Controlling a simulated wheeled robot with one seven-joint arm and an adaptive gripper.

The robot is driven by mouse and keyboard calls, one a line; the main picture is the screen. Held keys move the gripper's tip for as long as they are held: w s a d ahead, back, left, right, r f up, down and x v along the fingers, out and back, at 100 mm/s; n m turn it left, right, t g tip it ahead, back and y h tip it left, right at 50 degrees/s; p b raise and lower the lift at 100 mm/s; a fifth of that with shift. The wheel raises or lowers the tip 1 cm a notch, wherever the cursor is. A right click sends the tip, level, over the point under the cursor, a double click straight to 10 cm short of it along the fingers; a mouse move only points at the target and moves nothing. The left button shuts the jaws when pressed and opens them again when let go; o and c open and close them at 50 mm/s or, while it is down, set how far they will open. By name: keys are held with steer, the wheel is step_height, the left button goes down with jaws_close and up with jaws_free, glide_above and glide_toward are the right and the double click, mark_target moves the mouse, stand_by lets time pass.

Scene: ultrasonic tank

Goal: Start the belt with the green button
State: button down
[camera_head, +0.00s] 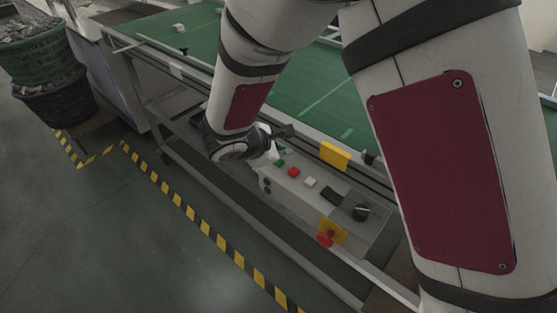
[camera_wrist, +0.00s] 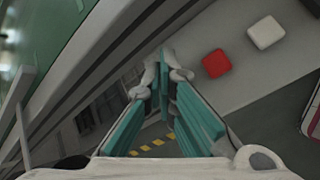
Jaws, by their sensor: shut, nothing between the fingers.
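The green button (camera_head: 280,163) is on the top face of the grey control box (camera_head: 283,187), at the left end of a row with a red button (camera_head: 293,172) and a white button (camera_head: 310,182). My gripper (camera_head: 273,156) is shut and empty, its tips right beside the green button; I cannot tell whether they touch it. In the wrist view the teal-padded fingers (camera_wrist: 164,72) come together left of the red button (camera_wrist: 216,63) and white button (camera_wrist: 265,32). The green button does not show there, apparently hidden by the fingertips. The green belt (camera_head: 310,85) runs behind the box.
A black knob (camera_head: 361,211) and a red emergency stop (camera_head: 325,240) on a yellow plate are further right on the box. A metal rail with a yellow block (camera_head: 335,156) runs behind it. Baskets (camera_head: 50,85) stand at left. The striped-tape floor in front is clear.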

steer(key=shift+f, duration=0.25)
steer(key=shift+f+b, duration=0.2)
steer(key=shift+b, duration=0.3)
